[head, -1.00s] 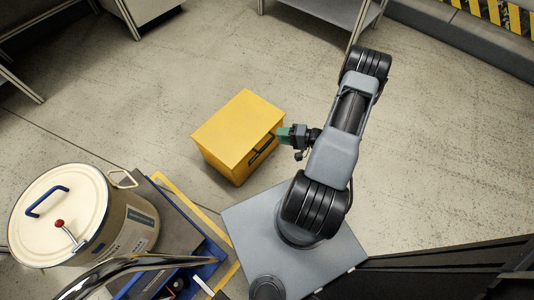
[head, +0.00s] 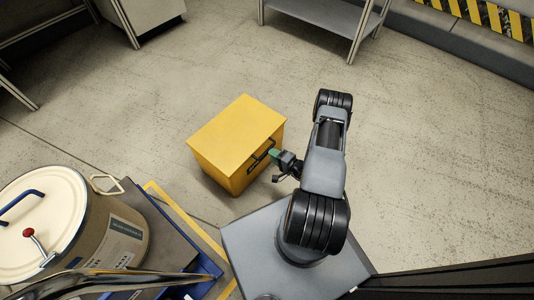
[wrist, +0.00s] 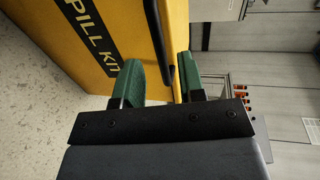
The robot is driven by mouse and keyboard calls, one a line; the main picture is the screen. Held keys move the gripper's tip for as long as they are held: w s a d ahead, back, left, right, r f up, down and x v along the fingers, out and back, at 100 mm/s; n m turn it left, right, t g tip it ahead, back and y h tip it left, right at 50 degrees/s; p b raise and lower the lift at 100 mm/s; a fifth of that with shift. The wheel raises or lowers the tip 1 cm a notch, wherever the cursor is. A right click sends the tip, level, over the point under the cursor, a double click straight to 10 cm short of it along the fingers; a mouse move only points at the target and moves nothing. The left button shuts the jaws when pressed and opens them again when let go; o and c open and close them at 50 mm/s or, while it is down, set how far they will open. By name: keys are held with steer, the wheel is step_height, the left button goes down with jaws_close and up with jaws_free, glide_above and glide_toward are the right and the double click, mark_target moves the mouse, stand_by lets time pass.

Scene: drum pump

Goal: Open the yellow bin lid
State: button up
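The yellow bin (head: 235,132) stands on the floor with its flat lid (head: 236,122) shut. A dark handle (head: 262,153) runs along its right-hand front face. My gripper (head: 274,154) is at that face, by the handle. In the wrist view the bin (wrist: 100,18) fills the upper left, with a black label reading "PILL KIT", partly cut off. The green fingers of my gripper (wrist: 158,80) are apart. The black handle (wrist: 161,42) reaches between the fingertips, closer to the right finger. Whether it touches a finger I cannot tell.
A cream drum (head: 112,235) with a blue-handled lid stands at the lower left on a blue and grey platform with yellow edging. A grey shelf (head: 330,18) and a cabinet stand at the back. The floor behind and right of the bin is clear.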

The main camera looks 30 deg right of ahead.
mark_target(267, 151)
steer(key=shift+b+x, duration=0.5)
steer(key=shift+x, duration=1.75)
jaws_close()
